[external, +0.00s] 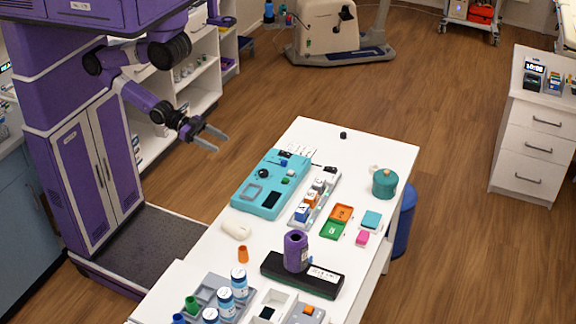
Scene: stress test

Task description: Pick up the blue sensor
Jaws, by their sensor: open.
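My gripper (209,138) is open and empty. It is in the air to the left of the white table (392,152), with its fingers pointing toward the table. A small blue block (301,212) sits at the near end of a narrow pale tray in the middle of the table, next to an orange block (311,199). I cannot tell for certain whether this blue block is the blue sensor, because several small blue parts are in view. My gripper is well apart from all of them.
A teal device (262,196) lies left of the blocks. A purple cylinder (295,251) stands on a black bar (322,282). A teal pot (384,184) stands at right. White bottles (239,281) fill a grey rack in front. The table's far end is mostly clear.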

